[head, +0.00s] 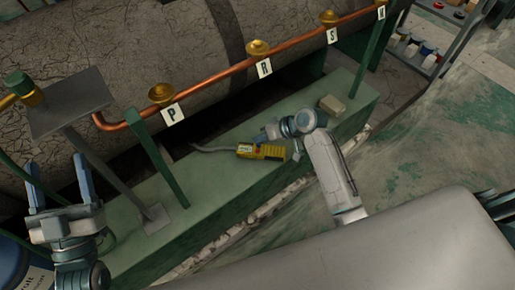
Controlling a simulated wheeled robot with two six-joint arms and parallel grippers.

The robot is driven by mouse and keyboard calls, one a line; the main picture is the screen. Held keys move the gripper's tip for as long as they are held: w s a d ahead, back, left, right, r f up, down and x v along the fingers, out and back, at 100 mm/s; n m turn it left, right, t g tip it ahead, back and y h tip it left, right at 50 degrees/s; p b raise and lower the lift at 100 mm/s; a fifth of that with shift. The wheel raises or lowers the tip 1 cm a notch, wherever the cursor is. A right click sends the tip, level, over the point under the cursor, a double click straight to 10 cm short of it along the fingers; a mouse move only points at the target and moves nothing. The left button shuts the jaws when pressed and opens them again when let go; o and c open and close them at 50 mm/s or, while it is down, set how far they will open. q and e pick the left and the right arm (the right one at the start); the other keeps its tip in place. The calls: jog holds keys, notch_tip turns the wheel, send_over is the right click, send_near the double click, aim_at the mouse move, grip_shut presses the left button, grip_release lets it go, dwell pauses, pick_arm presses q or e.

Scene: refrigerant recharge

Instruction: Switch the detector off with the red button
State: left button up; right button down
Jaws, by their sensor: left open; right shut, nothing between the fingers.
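The yellow detector (272,153) lies on the green ledge, with a grey hose or probe running from its left end. A small dark patch shows on its left part; its red button is too small to make out for sure. My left gripper (59,188) is open and empty at the lower left, well away from the detector.
The green ledge (215,190) carries upright posts and a small beige block (332,104). A copper pipe (220,79) with brass valves and letter tags runs behind. A grey plate on a stand (68,103) rises near my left gripper. A shelf (420,62) with bottles stands top right.

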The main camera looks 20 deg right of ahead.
pick_arm(q)
notch_tip(320, 180, down, 12)
jog(key=n+g+y+p, duration=0.1)
jog(key=g+p, duration=0.1)
jog(key=g, duration=0.5)
jog(key=shift+d+g, duration=0.2)
jog(key=shift+g, duration=0.1)
jog(key=shift+w+r, duration=0.1)
jog(key=shift+w, duration=0.05)
